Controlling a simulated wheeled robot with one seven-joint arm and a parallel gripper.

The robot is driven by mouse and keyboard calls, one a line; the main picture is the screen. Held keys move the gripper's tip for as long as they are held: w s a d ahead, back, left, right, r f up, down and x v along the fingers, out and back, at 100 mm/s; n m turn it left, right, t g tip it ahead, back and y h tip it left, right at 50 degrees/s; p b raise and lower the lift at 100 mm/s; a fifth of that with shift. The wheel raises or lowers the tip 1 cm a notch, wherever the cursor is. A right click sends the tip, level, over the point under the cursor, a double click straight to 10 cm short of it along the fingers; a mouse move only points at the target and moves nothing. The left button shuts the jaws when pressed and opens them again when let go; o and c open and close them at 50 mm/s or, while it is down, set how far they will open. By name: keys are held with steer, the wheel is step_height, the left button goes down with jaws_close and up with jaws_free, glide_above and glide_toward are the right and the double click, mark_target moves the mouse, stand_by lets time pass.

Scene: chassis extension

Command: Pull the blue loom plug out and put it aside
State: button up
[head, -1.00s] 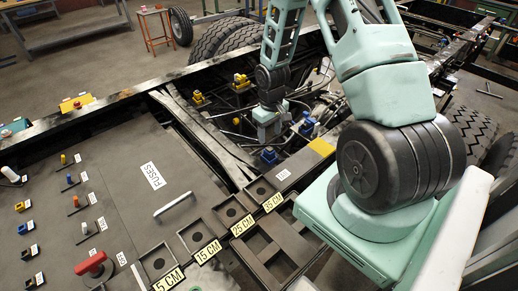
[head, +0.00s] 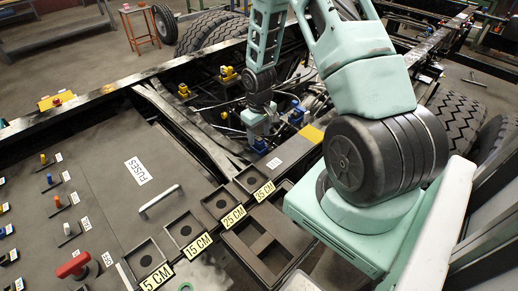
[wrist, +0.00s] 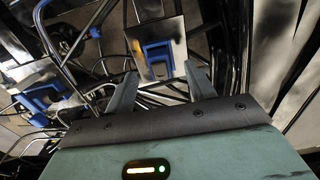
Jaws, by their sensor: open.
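My gripper (head: 258,133) is low in the chassis bay, with a blue plug (head: 260,146) just below it. In the wrist view, the two fingers of my gripper (wrist: 161,70) are apart. The blue plug (wrist: 157,56) shows there on a pale plate, beyond and between the fingertips. Nothing is visibly held. A second blue plug (head: 297,114) stands to the right of my gripper in the head view. Another blue plug (wrist: 42,94) shows at the left of the wrist view. I cannot tell from the pictures which one is the loom plug.
Yellow plugs (head: 227,74) stand behind, among black hoses. A chassis rail (head: 95,105) runs along the far side. Open trays marked in CM (head: 185,232) lie beside the bay.

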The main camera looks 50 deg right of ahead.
mark_target(259, 138)
steer(key=shift+f+b, duration=1)
steer(key=shift+f, duration=1)
steer(key=c, duration=0.9)
steer(key=o, duration=1.3)
steer(key=shift+r, duration=0.1)
step_height(259, 138, up, 17)
steer(key=b, duration=0.1)
steer(key=shift+r+b, duration=0.15)
steer(key=shift+b, duration=0.25)
